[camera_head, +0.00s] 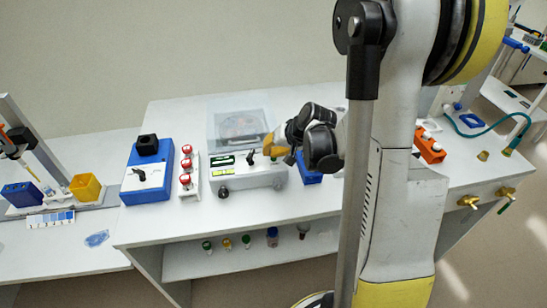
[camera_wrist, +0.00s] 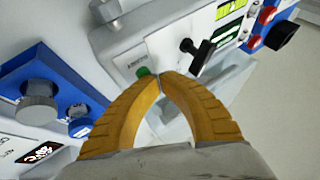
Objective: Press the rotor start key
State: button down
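The grey-white device (camera_head: 262,177) stands on the bench with a clear lid on top and green displays on its panel. In the wrist view its panel (camera_wrist: 160,48) shows a black lever (camera_wrist: 200,55), lit green displays and a small green key (camera_wrist: 143,72) beside a tiny label I cannot read. My gripper (camera_wrist: 160,77) has its two yellow fingers meeting at the tips, with nothing between them. The tips are right beside the green key and partly cover it; I cannot tell whether they touch it. In the head view my gripper (camera_head: 268,146) is over the device's right part.
A blue block with a bolt-like grey knob (camera_wrist: 38,100) is close on the left in the wrist view. In the head view, a red-capped row (camera_head: 187,170) and a blue box with a black knob (camera_head: 148,172) stand left of the device. An orange block (camera_head: 430,148) is at right.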

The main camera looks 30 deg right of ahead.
dwell(0.3)
jog(key=shift+r+p, duration=0.55)
jog(key=shift+r, duration=0.25)
jog(key=shift+r+p, duration=1.85)
jog(key=shift+r, duration=0.7)
jog(key=s+a+r+n+b, duration=0.3)
jog(key=s+a+r+b, duration=0.2)
jog(key=s+a, duration=0.45)
jog(key=s+a+n+h+b, duration=0.1)
jog(key=s+a+n+b, duration=0.1)
jog(key=s+a, duration=0.5)
jog(key=shift+s+n+h+b, duration=0.4)
jog(key=shift+s+n, duration=0.1)
jog(key=shift+s, duration=0.7)
